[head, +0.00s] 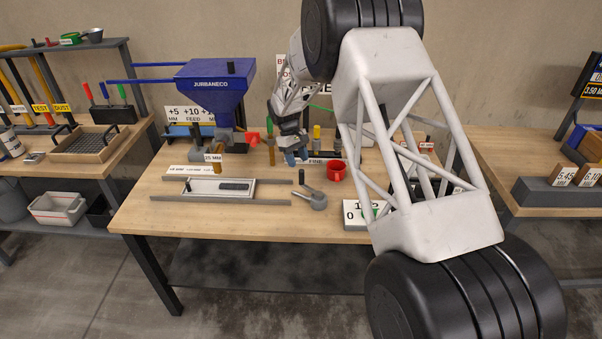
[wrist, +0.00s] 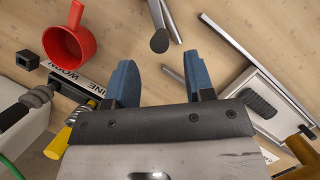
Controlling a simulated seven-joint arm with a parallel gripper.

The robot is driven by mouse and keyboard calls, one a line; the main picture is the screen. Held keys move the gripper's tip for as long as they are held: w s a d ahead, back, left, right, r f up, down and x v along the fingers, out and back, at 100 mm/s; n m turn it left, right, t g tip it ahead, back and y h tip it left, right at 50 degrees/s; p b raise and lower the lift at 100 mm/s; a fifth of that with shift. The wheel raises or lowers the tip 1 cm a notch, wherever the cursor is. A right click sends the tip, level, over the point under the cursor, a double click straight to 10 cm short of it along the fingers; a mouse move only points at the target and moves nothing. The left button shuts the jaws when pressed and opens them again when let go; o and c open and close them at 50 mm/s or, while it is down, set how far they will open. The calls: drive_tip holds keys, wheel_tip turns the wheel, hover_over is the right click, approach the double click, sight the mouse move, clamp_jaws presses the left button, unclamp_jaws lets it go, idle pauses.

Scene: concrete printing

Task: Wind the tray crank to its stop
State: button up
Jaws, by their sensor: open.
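The tray crank (head: 313,196) stands on the bench right of the tray, a grey hub with a short arm and an upright dark handle (head: 301,177). In the wrist view the crank handle (wrist: 159,40) shows at the top middle, beyond the fingertips, with the hub cut off by the frame edge. The pale tray (head: 207,187) with a dark grey strip on it lies between two grey rails; it also shows at right in the wrist view (wrist: 285,100). My gripper (head: 291,158) is open and empty, behind the crank, its blue fingers (wrist: 160,80) apart and touching nothing visible.
A red mug (head: 336,172) stands right of the crank. A blue hopper (head: 215,85) stands at the back left. Several upright tools stand behind my gripper. My own arm covers the right part of the bench.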

sight(303, 180)
drive_tip(key=shift+m, duration=0.5)
drive_tip(key=shift+d+f, duration=0.1)
drive_tip(key=shift+f, duration=0.05)
drive_tip(key=shift+x, duration=3.8)
drive_tip(key=shift+c, duration=0.4)
clamp_jaws()
